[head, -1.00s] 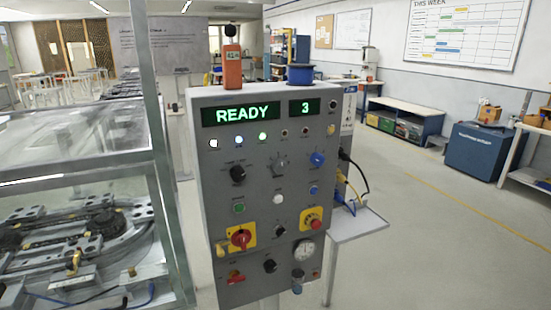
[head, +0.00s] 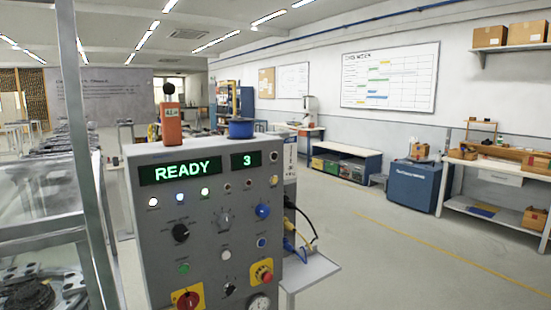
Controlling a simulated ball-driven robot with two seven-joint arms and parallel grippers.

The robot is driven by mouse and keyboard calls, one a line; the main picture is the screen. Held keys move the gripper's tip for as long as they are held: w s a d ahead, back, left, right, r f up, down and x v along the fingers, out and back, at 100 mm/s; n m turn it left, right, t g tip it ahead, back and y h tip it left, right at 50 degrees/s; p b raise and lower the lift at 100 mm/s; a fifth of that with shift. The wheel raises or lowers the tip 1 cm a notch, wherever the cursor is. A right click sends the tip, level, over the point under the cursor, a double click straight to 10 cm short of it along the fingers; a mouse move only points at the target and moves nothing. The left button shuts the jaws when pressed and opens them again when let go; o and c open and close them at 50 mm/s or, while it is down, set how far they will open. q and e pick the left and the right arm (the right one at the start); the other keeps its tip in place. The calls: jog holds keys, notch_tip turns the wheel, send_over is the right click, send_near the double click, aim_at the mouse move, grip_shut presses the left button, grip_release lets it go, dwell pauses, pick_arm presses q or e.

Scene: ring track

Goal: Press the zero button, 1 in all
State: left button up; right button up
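A grey control panel (head: 150,240) stands in front of me in the head view. Its lit displays read READY (head: 180,171) and 3 (head: 245,160). A row of a green button (head: 183,268), a white button (head: 226,254) and a blue button (head: 261,242) crosses its face. The labels are too small to read, so I cannot tell which button is zero. Above them are a black knob (head: 180,232), a grey knob (head: 223,218) and a blue knob (head: 262,210). The panel's lower part is cut off. Neither gripper is in view.
A red mushroom button (head: 265,275) and a red rotary switch (head: 187,299) sit on yellow plates low on the panel. A glass-sided case with a metal frame (head: 88,180) stands close at left. A small side shelf with cables (head: 310,270) juts out right.

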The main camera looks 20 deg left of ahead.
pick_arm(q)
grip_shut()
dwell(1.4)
